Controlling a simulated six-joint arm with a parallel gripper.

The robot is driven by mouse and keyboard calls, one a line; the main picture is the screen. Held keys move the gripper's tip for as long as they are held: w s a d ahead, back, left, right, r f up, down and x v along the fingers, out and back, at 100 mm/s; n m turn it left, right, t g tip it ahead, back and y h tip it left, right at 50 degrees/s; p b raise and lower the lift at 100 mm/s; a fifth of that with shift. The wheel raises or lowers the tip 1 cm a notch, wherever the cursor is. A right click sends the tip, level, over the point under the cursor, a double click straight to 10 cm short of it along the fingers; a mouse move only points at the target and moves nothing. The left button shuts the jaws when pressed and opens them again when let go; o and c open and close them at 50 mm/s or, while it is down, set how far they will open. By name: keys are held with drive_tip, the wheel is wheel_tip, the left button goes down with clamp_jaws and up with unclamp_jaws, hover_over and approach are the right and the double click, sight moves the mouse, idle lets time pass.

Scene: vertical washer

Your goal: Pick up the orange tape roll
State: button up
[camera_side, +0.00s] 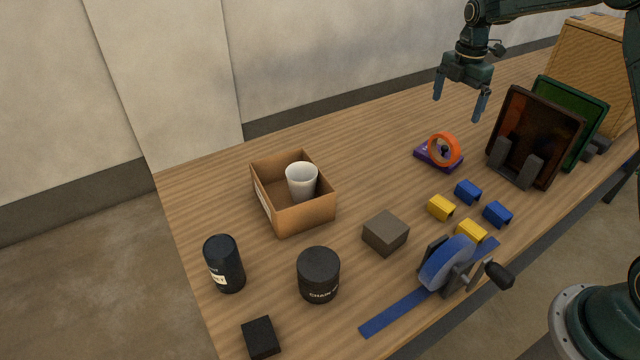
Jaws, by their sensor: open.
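The orange tape roll (431,149) stands upright on its edge on a small purple base (428,159) towards the back right of the table. A small dark part shows through the ring's hole; I cannot tell what it is. My gripper (460,106) is open and empty, pointing down with its two blue fingers apart. It hangs in the air above and behind the roll in the picture, not touching it.
Right of the roll, a dark red tray (540,125) and a green tray (592,108) stand upright in holders. Yellow (440,207) and blue (467,191) blocks lie in front, near a blue wheel (445,262). An open cardboard box (305,217) holds a white cup (301,180).

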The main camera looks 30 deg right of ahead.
sight(447, 135)
drive_tip(key=shift+f, duration=4.3)
drive_tip(key=shift+s+f, duration=0.1)
drive_tip(key=shift+f, duration=2.5)
drive_tip(key=c, duration=1)
drive_tip(key=shift+r, duration=0.15)
wheel_tip(447, 135, up, 20)
